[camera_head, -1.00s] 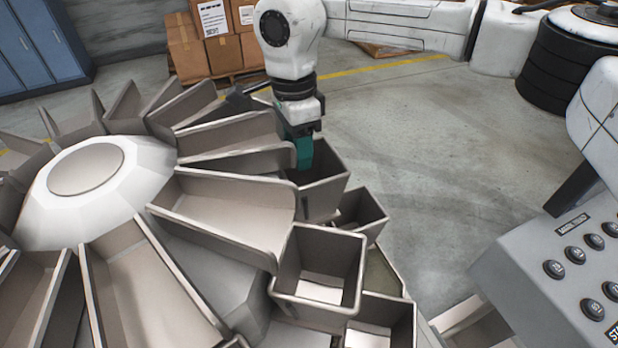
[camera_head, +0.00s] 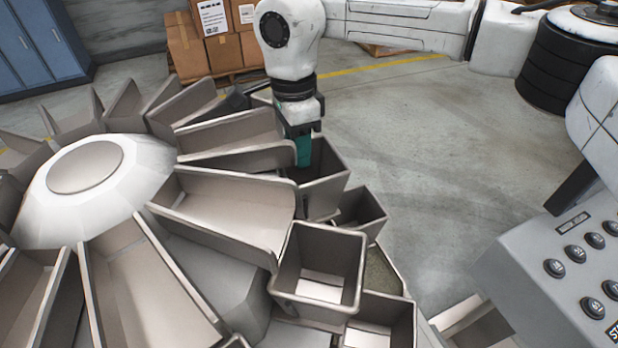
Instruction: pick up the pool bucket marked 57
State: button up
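My gripper (camera_head: 303,150) reaches down at the rim of a grey square bucket (camera_head: 322,192) on the outer ring of the weigher. A teal finger shows at the bucket's opening, and I cannot tell whether the gripper is open or shut, or whether it touches the bucket wall. Other grey buckets stand nearer: a small one (camera_head: 362,212), a large open one (camera_head: 318,270) and another at the bottom (camera_head: 385,322). No number 57 can be read on any bucket from here.
Sloping metal troughs (camera_head: 225,205) fan out around a white cone (camera_head: 95,185) at left. A control panel with round buttons (camera_head: 575,260) stands at right. Cardboard boxes (camera_head: 215,45) and blue lockers (camera_head: 40,45) are behind. Open concrete floor lies between weigher and panel.

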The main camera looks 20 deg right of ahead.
grip_shut()
jog(key=shift+r, duration=0.15)
dwell(0.4)
